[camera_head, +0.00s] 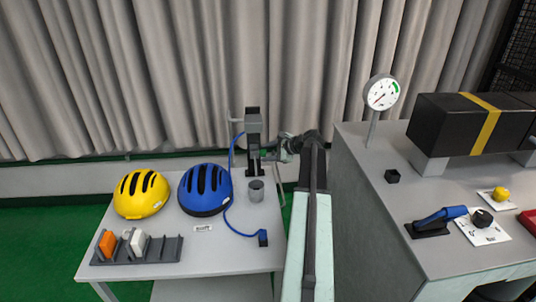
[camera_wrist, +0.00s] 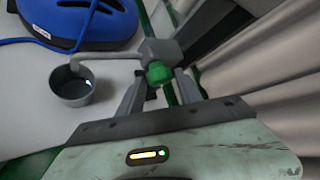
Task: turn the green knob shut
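The green knob (camera_wrist: 158,73) shows in the wrist view on a grey tap body (camera_wrist: 162,50) with a spout bent over to the left. My gripper (camera_wrist: 160,83) is open, with one finger on each side just in front of the knob. I cannot tell whether either finger touches it. In the head view my gripper (camera_head: 284,148) is beside the grey tap stand (camera_head: 253,128) at the back of the small table. The knob is mostly hidden there.
A grey cup (camera_head: 256,190) stands by the tap on the table (camera_head: 225,254). A blue helmet (camera_head: 205,188), a yellow helmet (camera_head: 141,194) and a blue cable lie near it. A grey bench (camera_head: 360,220) with a gauge (camera_head: 381,92) stands right of my arm.

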